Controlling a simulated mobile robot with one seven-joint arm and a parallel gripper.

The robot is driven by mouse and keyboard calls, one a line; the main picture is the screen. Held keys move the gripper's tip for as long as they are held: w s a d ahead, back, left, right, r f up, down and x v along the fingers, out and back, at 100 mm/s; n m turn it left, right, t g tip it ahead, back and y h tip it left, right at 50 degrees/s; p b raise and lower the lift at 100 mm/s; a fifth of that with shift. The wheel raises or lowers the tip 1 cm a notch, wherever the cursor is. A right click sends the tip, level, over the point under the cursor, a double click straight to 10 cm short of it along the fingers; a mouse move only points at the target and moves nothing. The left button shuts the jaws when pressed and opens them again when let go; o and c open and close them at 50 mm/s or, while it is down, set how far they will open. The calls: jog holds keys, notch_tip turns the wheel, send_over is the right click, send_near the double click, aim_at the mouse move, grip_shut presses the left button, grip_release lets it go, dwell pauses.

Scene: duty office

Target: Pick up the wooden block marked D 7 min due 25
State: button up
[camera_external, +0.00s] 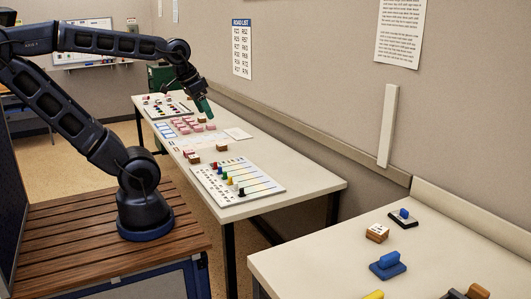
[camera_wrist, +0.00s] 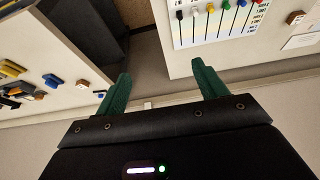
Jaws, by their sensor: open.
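Several small wooden blocks are in view, but I cannot read their markings, so I cannot tell which is D 7 min due 25. In the external view, one block (camera_external: 193,158) and another block (camera_external: 221,147) lie beyond the pegged board on the long table, and a stacked-looking block (camera_external: 377,233) is on the near right table. The wrist view shows a brown block (camera_wrist: 295,18) at the upper right and a block (camera_wrist: 52,81) at the left. My gripper (camera_external: 205,107) is raised above the long table. Its green fingers (camera_wrist: 160,75) are apart with nothing between them.
A white board with coloured pegs (camera_external: 237,188) lies on the long table (camera_external: 300,183). A blue stamp-like object (camera_external: 388,265) is on the near right table (camera_external: 330,262). The wall runs along the tables' right side.

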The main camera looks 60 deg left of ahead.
jog(key=w+d+r+m, duration=0.1)
jog(key=w+d+m, duration=0.4)
jog(key=w, duration=0.6)
jog(key=m+g+h, duration=0.4)
jog(key=m, duration=0.7)
send_over(378, 228)
jog(key=a, duration=0.4)
notch_tip(378, 228, down, 20)
jog(key=x, duration=1)
jog(key=shift+s+d+f, duration=0.1)
jog(key=shift+s, duration=0.2)
jog(key=c, duration=1.1)
